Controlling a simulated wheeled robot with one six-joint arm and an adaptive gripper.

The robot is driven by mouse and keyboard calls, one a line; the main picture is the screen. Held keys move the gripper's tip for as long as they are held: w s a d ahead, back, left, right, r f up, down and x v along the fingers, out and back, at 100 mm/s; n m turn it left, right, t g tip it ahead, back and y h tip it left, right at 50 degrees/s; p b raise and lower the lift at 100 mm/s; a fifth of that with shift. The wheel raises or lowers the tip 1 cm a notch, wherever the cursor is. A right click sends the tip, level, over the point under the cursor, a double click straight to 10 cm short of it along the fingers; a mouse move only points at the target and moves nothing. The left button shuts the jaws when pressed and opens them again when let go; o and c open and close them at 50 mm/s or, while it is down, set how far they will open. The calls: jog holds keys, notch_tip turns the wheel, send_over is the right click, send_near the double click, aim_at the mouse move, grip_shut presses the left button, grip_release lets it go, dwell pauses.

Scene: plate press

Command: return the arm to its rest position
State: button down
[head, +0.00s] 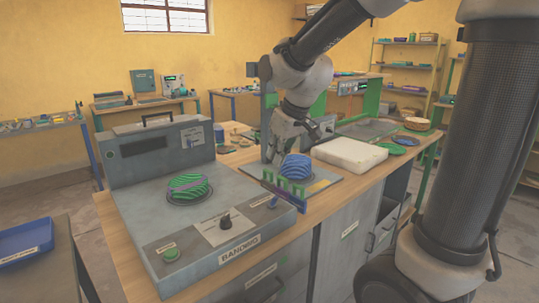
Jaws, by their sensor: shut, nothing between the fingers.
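My gripper (274,157) hangs from my arm near the middle of the head view, pointing down. It is shut with nothing between its fingers. Its tips are just left of and behind a blue ribbed round piece (297,168) on a grey plate of the press (325,183). I cannot tell whether the gripper touches the press. My arm bends down to it from the upper right.
A grey machine (150,235) with a green ribbed disc (189,186) fills the bench's near left. A white block (349,154) lies right of the press, with a green disc (388,149) and a bowl (417,124) beyond. A blue tray (24,240) is far left.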

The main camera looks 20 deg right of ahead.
jog(key=shift+s, duration=0.1)
jog(key=s+d+m, duration=0.1)
jog(key=s+d, duration=0.3)
jog(key=s, duration=0.3)
jog(key=s+d+r+m+h, duration=0.1)
jog(key=s+d+m, duration=0.1)
jog(key=s+d, duration=0.2)
jog(key=s+d+r+m, duration=0.1)
jog(key=s+d, duration=0.3)
jog(key=s, duration=0.6)
jog(key=shift+s+r+h, duration=0.15)
jog(key=shift+s+h, duration=0.25)
